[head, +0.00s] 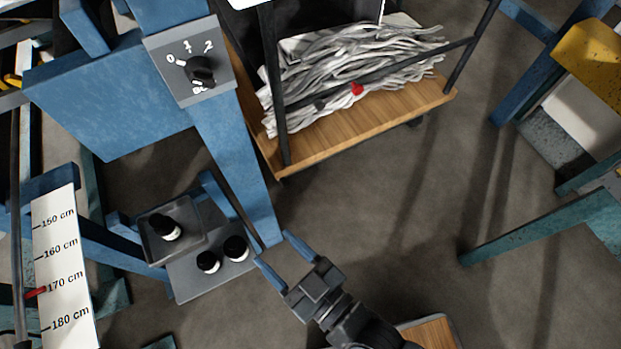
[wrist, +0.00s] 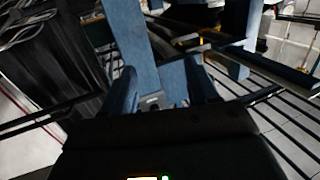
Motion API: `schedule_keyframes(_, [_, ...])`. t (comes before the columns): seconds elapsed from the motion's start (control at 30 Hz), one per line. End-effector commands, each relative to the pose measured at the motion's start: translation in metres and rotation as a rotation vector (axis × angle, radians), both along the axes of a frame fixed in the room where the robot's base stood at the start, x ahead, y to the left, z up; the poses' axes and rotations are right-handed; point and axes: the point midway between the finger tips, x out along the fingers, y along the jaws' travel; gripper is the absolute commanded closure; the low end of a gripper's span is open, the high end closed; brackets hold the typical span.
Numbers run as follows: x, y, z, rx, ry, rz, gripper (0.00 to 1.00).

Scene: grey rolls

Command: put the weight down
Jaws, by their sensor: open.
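Small black weights with white lower bands show in the head view. One weight (head: 164,227) sits in a shallow grey tray (head: 152,250). Two more, a left weight (head: 208,262) and a right weight (head: 236,248), stand side by side on a grey plate (head: 190,291) just below the tray. My gripper (head: 274,248) is open and empty, to the right of these weights and apart from them, near the foot of a blue post. In the wrist view its two blue fingers (wrist: 161,82) are spread with nothing between them. I cannot make out a weight there.
A blue post (head: 235,150) with a dial box (head: 190,60) rises beside the tray. A wooden cart (head: 360,125) with grey strands stands at the top. A height scale (head: 62,265) is at the left, a teal frame (head: 540,227) at the right. Bare floor lies between.

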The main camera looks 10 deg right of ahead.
Motion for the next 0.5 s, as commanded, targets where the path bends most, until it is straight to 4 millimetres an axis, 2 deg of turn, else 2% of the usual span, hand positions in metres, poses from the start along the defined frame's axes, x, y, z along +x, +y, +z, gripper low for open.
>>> schedule_keyframes(0.03, [-0.012, -0.031, 0.005, -0.008, 0.016, -0.047, 0.41])
schedule_keyframes(0.2, [-0.052, -0.108, 0.033, -0.025, 0.060, -0.177, 0.41])
schedule_keyframes(0.4, [-0.105, -0.173, 0.080, -0.048, 0.118, -0.332, 0.41])
schedule_keyframes(0.5, [-0.130, -0.195, 0.107, -0.060, 0.151, -0.404, 0.41])
